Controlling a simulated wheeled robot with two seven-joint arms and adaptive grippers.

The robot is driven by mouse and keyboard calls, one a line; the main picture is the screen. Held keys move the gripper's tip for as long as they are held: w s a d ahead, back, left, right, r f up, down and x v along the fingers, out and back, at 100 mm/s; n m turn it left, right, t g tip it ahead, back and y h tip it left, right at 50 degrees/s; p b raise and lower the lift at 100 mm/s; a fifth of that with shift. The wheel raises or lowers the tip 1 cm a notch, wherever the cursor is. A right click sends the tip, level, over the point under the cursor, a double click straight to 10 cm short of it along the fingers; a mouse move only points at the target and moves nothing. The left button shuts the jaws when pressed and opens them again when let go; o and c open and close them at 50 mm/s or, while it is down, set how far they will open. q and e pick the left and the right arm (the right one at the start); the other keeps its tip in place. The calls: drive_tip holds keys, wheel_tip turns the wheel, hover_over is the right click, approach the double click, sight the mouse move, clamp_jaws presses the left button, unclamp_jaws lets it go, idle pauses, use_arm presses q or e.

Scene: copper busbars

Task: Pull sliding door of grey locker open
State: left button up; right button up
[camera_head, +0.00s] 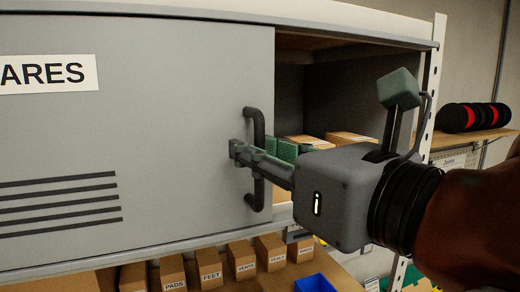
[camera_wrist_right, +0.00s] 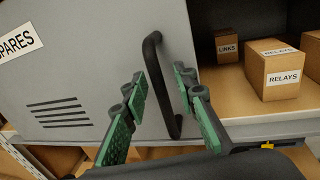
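The grey sliding door (camera_head: 190,110) of the locker has a "SPARES" label, only partly in the head view, and dark vent slots. It stands partly open, with a gap at its right showing the inside. Its dark vertical bar handle (camera_head: 255,195) is near the door's right edge. My right gripper (camera_head: 258,150) is at the handle, its green-padded fingers apart. In the right wrist view the handle (camera_wrist_right: 154,55) passes between the open fingers; I cannot tell whether either finger touches it. My left gripper is in neither view.
Inside the locker are cardboard boxes, one marked "RELAYS" (camera_wrist_right: 283,75) and one "LINKS" (camera_wrist_right: 228,47). A shelf below holds several labelled boxes (camera_head: 208,268) and a blue bin (camera_head: 314,284). A white upright post (camera_head: 428,100) stands right of the opening, with red-and-black rolls (camera_head: 470,117) beyond.

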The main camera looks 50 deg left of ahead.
drive_tip(key=s+d, duration=0.1)
drive_tip(key=d, duration=1.1)
drive_tip(key=shift+s, duration=0.35)
drive_tip(key=shift+a, duration=0.1)
